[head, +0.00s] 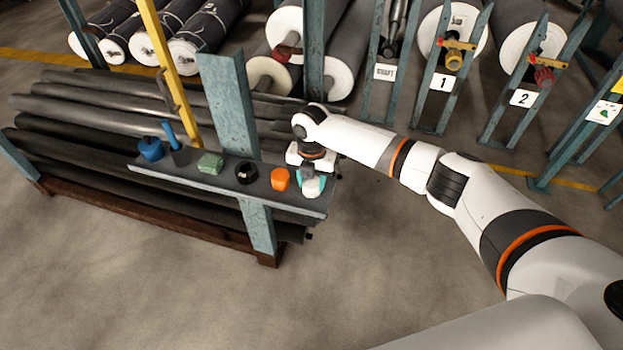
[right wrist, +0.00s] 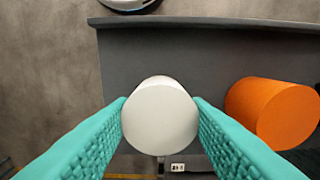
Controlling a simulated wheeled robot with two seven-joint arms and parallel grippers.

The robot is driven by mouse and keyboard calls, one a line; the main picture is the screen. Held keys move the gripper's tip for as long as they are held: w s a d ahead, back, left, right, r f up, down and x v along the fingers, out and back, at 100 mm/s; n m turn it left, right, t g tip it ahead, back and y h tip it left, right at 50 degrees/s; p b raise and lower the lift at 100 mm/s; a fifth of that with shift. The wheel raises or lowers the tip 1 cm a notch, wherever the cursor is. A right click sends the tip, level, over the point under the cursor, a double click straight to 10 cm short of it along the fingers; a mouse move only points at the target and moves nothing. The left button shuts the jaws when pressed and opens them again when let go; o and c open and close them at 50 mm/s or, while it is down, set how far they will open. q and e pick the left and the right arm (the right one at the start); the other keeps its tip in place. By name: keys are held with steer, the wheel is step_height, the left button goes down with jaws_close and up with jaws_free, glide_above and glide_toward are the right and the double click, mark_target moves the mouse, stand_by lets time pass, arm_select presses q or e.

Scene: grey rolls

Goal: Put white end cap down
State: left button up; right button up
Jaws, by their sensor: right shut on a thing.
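The white end cap (right wrist: 159,115) is a pale round piece held between the two teal fingers of my right gripper (right wrist: 160,118) in the right wrist view. In the head view, my right gripper (head: 312,180) is at the right end of the grey shelf (head: 225,185), with the white end cap (head: 311,187) between its fingertips. The cap is over the shelf surface; whether it touches the shelf cannot be told. My left gripper is not in view.
An orange cap (head: 280,179) stands close beside the held cap, with a black ring (head: 246,173), a green block (head: 210,163) and blue items (head: 151,149) further left on the shelf. A teal post (head: 229,105) rises behind the shelf. Dark rolls (head: 90,120) lie on a rack behind.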

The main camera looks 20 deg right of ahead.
mark_target(312, 182)
steer(key=o, duration=0.8)
step_height(312, 182, up, 12)
steer(key=shift+r+b, duration=0.1)
steer(key=shift+b, duration=0.7)
